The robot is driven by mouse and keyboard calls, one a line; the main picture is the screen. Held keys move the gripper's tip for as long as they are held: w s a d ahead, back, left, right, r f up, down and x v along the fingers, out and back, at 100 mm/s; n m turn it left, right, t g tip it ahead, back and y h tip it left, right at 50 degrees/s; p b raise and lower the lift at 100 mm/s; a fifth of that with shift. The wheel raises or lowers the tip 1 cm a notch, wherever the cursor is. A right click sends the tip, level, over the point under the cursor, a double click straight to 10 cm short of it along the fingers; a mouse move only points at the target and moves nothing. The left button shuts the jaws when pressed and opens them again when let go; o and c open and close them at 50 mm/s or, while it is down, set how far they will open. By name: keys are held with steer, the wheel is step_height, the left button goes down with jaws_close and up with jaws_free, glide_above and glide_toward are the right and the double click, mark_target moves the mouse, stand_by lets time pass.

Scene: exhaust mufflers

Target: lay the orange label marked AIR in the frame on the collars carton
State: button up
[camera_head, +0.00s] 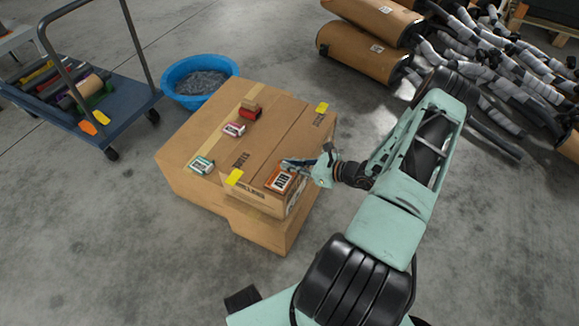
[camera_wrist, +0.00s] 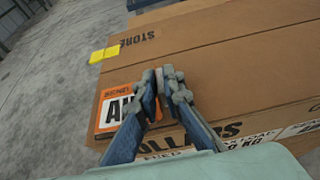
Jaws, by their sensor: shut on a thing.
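The orange label marked AIR (camera_head: 280,181) is at the near right corner of the top of the collars carton (camera_head: 285,135). In the wrist view the label (camera_wrist: 111,107) shows orange edges and a white panel with black letters, partly covered by a finger. My gripper (camera_head: 300,163) is shut on the label's edge; its fingertips (camera_wrist: 164,78) are close together over the carton top. I cannot tell whether the label rests flat on the cardboard. COLLARS is printed on the carton's side (camera_wrist: 200,140). No frame outline shows clearly; the label and fingers may hide it.
A teal label (camera_head: 201,165), a pink-red label (camera_head: 234,129) and a small brown and red block (camera_head: 250,108) lie on the cardboard at left. Yellow tags (camera_head: 235,177) sit at carton edges. A blue tub (camera_head: 199,82) and a cart (camera_head: 75,105) stand behind left.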

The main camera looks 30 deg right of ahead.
steer(key=shift+f, duration=0.1)
steer(key=shift+o, duration=1.1)
steer(key=shift+f, duration=0.2)
steer(key=o, duration=0.4)
steer(key=shift+o, duration=0.2)
steer(key=shift+r, duration=0.1)
steer(key=shift+r, duration=0.15)
steer(key=p+v, duration=0.2)
steer(key=v, duration=1)
steer(key=shift+p, duration=0.3)
steer(key=shift+d, duration=0.1)
